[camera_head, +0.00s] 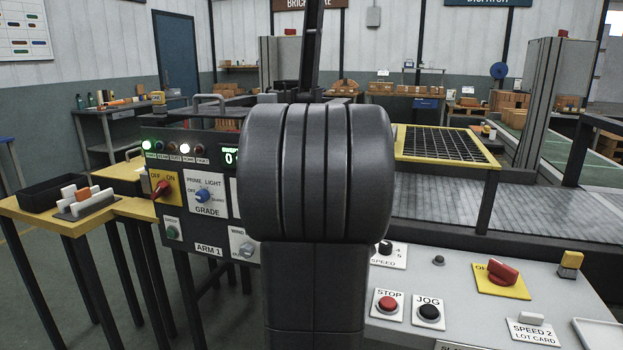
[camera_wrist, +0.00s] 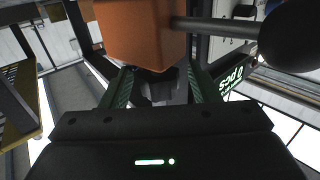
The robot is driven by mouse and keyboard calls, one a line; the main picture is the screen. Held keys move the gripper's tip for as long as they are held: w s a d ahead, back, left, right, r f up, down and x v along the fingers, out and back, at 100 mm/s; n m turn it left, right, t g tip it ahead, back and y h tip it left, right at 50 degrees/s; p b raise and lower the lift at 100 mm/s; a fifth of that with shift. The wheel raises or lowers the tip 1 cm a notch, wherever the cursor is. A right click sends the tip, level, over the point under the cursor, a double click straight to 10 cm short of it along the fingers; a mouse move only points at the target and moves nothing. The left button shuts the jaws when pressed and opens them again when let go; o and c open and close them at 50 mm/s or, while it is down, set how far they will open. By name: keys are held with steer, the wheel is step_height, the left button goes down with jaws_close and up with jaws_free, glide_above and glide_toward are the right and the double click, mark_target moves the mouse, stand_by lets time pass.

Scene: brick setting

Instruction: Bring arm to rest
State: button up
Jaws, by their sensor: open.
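My gripper (camera_wrist: 160,84) shows in the wrist view, with its two green-edged fingers spread apart. It is open, and I see nothing held between the fingers. An orange block-like thing (camera_wrist: 145,32) fills the top middle of the wrist view, just beyond the fingertips. A grey rod (camera_wrist: 222,26) runs from it to a dark rounded knob (camera_wrist: 295,35) at the right. I cannot tell how far the fingers are from it. In the head view my own dark arm stands upright in the middle and hides what is behind it; my gripper is not visible there.
The ARM 1 panel (camera_head: 205,222) with a red switch (camera_head: 161,188) stands left of my arm. A grey console (camera_head: 450,320) with stop and jog buttons is at the right. A yellow-edged grate (camera_head: 445,144) lies behind it. A black tray (camera_head: 52,192) sits on the yellow table at left.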

steer(key=shift+r+m+t+h, duration=0.1)
steer(key=shift+m+t+h, duration=0.4)
steer(key=shift+m+h, duration=0.65)
steer(key=shift+m+h+p, duration=0.55)
steer(key=shift+h+p, duration=0.5)
steer(key=shift+h, duration=0.4)
